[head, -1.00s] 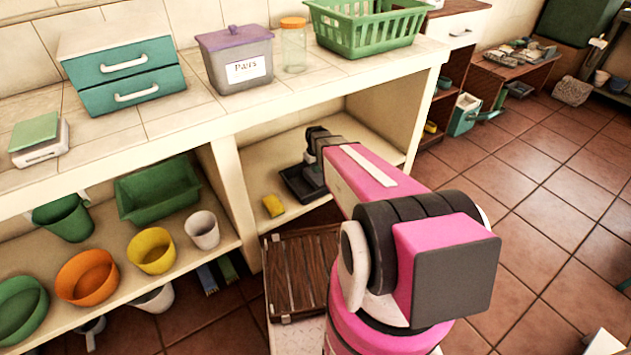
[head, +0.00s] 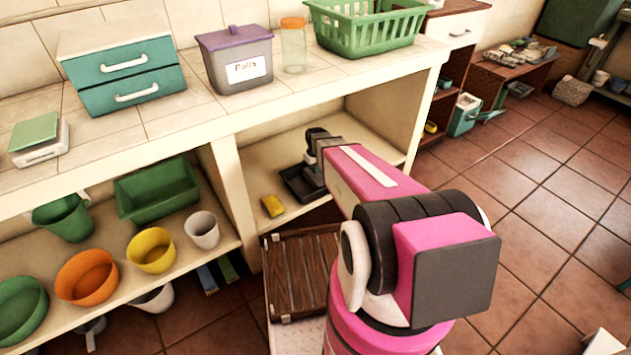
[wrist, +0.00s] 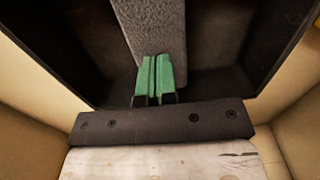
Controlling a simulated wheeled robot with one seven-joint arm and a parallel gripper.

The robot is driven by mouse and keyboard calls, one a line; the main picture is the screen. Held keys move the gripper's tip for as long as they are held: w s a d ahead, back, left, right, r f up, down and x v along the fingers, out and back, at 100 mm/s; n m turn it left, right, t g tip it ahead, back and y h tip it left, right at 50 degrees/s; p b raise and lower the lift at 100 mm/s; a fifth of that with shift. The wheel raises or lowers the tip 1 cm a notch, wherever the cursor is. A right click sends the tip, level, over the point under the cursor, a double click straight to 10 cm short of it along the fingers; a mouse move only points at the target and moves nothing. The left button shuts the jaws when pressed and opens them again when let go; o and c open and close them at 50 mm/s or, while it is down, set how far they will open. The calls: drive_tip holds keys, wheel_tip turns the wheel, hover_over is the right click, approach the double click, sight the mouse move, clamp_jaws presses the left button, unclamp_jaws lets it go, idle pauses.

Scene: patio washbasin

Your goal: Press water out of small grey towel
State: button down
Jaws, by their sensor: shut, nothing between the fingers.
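The small grey towel (wrist: 150,28) shows in the wrist view as a rough grey strip running from the top edge down behind my fingertips. It lies in a dark tray (wrist: 225,75), which also shows in the head view (head: 295,186) on the lower shelf. My gripper (wrist: 155,78) has green fingertips, shut together with nothing between them. They are over the near end of the towel; I cannot tell whether they touch it. In the head view my arm reaches into the shelf bay and hides part of the tray.
A yellow sponge-like block (head: 272,206) lies left of the tray. A shelf divider (head: 232,200) stands farther left, and the countertop (head: 240,120) is above. A brown slatted board (head: 300,275) is below in front. Bowls stand on the left shelf; floor to the right is open.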

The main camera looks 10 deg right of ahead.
drive_tip(key=shift+f, duration=1)
idle(2.3)
wheel_tip(320, 180, up, 8)
idle(0.9)
drive_tip(key=shift+r, duration=0.1)
